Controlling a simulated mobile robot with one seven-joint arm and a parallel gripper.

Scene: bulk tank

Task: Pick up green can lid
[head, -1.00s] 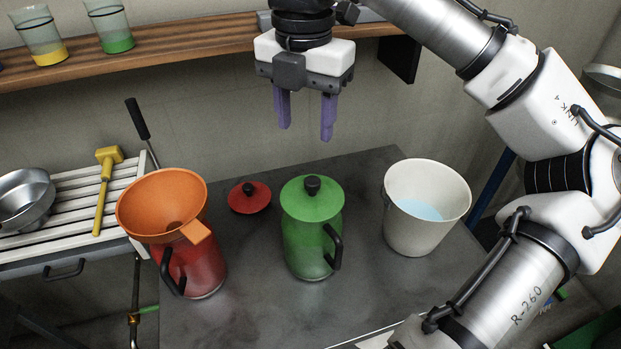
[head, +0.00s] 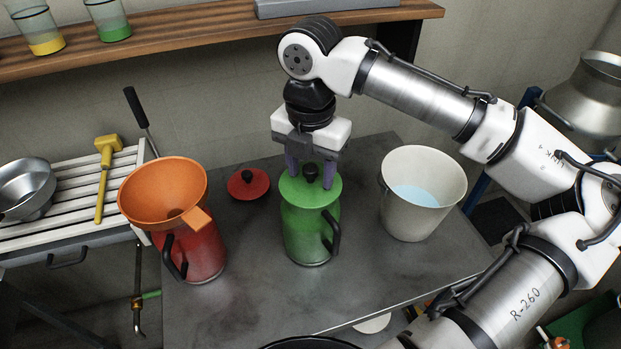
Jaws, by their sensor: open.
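The green can lid (head: 309,192) is a flat green disc with a black knob (head: 311,172) on top. It sits on the green can (head: 308,236), which stands upright on the grey table with its black handle to the right. My gripper (head: 310,178) points down just above the lid. Its two purple fingers are open, one on each side of the knob. I cannot tell whether the fingers touch the lid or the knob.
A red can (head: 200,257) with an orange funnel (head: 165,190) on it stands to the left. A red lid (head: 248,184) lies behind it. A white bucket (head: 420,200) with pale blue liquid stands to the right. A wooden shelf (head: 190,37) runs along the wall behind.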

